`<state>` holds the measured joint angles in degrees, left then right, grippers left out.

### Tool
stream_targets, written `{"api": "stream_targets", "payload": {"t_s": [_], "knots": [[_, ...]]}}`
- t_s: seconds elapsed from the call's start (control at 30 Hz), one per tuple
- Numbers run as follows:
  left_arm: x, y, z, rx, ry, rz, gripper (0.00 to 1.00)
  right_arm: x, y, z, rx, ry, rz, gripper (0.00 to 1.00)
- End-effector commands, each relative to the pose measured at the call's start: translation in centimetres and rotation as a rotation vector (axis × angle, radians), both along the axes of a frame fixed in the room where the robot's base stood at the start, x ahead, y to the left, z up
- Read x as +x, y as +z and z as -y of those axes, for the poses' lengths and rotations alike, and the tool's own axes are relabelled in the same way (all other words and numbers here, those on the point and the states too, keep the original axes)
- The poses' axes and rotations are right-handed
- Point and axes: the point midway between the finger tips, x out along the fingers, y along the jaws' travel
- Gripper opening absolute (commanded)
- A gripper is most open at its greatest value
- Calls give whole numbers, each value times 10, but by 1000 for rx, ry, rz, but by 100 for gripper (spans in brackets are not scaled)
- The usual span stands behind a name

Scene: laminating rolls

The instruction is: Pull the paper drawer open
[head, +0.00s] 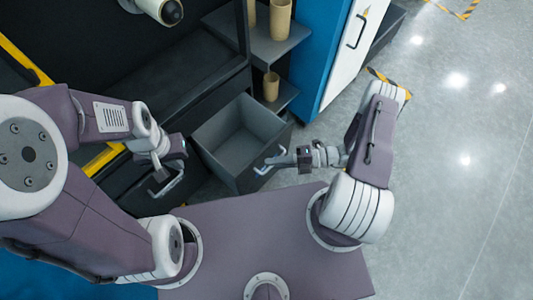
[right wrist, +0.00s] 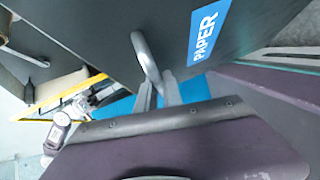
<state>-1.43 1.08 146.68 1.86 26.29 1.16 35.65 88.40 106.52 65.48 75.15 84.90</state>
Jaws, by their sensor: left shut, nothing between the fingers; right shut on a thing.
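The paper drawer (head: 222,140) stands pulled out from the dark machine in the head view, and its grey inside looks empty. In the right wrist view its dark front carries a blue PAPER label (right wrist: 207,32) and a metal bar handle (right wrist: 147,60). My right gripper (head: 275,163) is shut on this handle; its fingertips (right wrist: 158,92) also show in the right wrist view. My left gripper (head: 172,178) is shut and empty, left of the drawer and apart from it.
Shelves with tan rolls (head: 280,18) stand behind the drawer. A blue and white cabinet (head: 345,45) stands to the right of them. Another roll (head: 271,86) sits on the lower shelf. The grey floor (head: 455,160) at right is clear.

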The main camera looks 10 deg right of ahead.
Motion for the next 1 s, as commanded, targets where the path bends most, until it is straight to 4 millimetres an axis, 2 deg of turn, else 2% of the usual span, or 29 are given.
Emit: {"api": "stream_targets", "payload": {"t_s": [0.57,0.6,0.9,1.0], "knots": [[0,2,0,0,0,0,0,-5,0,6,-1,-2,2,0],[0,2,0,0,0,0,0,-5,0,6,-1,-2,2,20],[0,3,0,0,0,0,0,-6,1,6,0,-2,1,20],[0,7,0,0,0,0,0,-6,4,16,0,-5,4,20]]}}
